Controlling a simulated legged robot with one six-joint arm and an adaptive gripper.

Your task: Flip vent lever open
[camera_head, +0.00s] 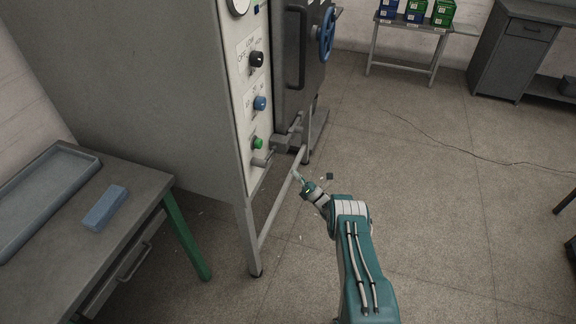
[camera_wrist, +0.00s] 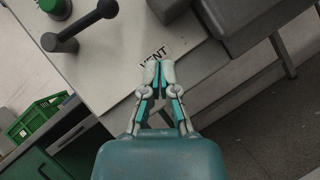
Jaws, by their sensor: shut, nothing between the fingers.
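The vent lever (camera_wrist: 82,25) is a dark grey handle with a round knob at its upper right end. It stands out from the pale panel in the upper left of the wrist view. A VENT label (camera_wrist: 153,52) is on the panel to its right, partly covered by my fingertips. In the head view the lever (camera_head: 263,160) shows small, below the green button. My gripper (camera_wrist: 158,72) is shut and empty, with its fingertips in front of the label, right of and below the lever. It looks apart from the lever. In the head view my gripper (camera_head: 298,177) is beside the cabinet's lower edge.
The green button (camera_head: 257,143) is just above the lever. A cabinet leg (camera_head: 247,235) and rail are below. A workbench (camera_head: 150,190) stands left. Floor at right is open.

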